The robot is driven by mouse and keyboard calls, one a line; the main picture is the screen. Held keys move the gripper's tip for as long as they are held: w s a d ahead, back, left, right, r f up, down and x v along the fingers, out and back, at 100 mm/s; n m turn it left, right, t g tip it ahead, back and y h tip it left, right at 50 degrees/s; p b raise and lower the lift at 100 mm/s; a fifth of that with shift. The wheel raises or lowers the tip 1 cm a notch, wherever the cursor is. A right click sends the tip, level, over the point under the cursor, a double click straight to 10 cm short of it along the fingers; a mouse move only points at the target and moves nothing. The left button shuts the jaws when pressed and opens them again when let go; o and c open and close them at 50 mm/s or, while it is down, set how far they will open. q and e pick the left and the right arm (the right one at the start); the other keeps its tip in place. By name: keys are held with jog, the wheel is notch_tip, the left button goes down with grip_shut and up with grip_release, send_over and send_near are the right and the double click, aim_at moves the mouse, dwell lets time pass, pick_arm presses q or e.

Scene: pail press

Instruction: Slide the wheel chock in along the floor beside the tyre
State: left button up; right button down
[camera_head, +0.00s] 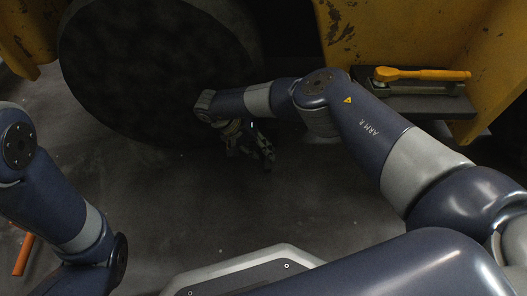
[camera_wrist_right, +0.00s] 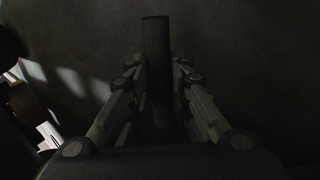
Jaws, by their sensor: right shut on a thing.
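The tyre (camera_head: 150,70) is a large dark disc at the upper left of the head view, upright on the dark floor. My right gripper (camera_head: 262,156) is low over the floor, just right of the tyre's lower edge. In the wrist view my right gripper (camera_wrist_right: 158,78) is shut on a dark, narrow, bar-like part, which I take to be the wheel chock (camera_wrist_right: 155,40). The rest of the chock is hidden by shadow and by the gripper; whether it touches floor or tyre I cannot tell. My left arm shows at the left, but its gripper is out of view.
Worn yellow machine panels (camera_head: 440,35) stand at the upper right. A dark ledge there (camera_head: 425,106) carries a tool with an orange handle (camera_head: 415,74). An orange bar (camera_head: 23,255) lies at the lower left. The floor (camera_head: 220,205) below the tyre is clear.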

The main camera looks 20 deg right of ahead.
jog(key=c, duration=1.4)
grip_release()
jog(key=shift+f, duration=0.1)
jog(key=shift+o, duration=0.2)
jog(key=shift+f, duration=0.1)
jog(key=v, duration=1.2)
